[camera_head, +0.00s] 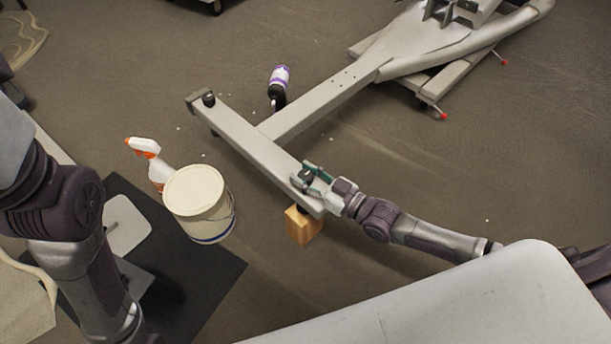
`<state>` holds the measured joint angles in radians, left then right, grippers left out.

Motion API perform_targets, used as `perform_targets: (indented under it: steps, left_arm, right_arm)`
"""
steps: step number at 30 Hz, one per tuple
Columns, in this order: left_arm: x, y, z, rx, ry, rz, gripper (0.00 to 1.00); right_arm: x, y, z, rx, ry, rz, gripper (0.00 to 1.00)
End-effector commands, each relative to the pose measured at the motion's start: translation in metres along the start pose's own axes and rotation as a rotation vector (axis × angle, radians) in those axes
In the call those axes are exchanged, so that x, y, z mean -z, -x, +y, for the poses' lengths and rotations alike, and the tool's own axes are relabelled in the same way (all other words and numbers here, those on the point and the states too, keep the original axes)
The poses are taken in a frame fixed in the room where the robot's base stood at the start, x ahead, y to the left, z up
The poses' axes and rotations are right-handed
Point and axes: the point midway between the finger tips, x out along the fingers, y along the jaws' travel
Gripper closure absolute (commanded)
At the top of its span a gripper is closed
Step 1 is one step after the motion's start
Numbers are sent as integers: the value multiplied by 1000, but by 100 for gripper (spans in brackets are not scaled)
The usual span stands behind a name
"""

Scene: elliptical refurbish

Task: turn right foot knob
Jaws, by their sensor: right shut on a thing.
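A grey metal machine frame (325,104) lies on the floor, with a crossbar (250,146) at its near end. A dark foot knob (208,98) sits on the crossbar's far left end. The right foot knob (305,174) is at the near right end, partly hidden by my right gripper (312,176). That gripper reaches in from the right and is shut on the knob. My left arm shows at the left edge, but its gripper is out of the picture.
A wooden block (303,226) stands under the crossbar's near end. A white bucket (200,203) and a spray bottle (151,162) stand left of it by a black mat (219,268). A dark bottle with a purple label (278,86) is behind the crossbar.

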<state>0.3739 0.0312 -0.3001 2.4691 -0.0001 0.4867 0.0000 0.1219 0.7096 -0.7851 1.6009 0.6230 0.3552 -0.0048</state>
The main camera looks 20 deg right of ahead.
Motion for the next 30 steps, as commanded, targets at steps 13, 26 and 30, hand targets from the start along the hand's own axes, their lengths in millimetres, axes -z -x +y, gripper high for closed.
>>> perform_targets:
  steps: [13, 26, 30]
  left_arm:
    - [0, 0, 0, 0, 0, 1, 60]
    - [-1, 0, 0, 1, 0, -2, 60]
    - [0, 0, 0, 1, 0, -2, 60]
  right_arm:
    - [0, 0, 0, -1, -1, 1, 35]
    - [-1, 17, 0, -1, -1, -4, 35]
    - [-2, 46, 0, -1, -2, -7, 35]
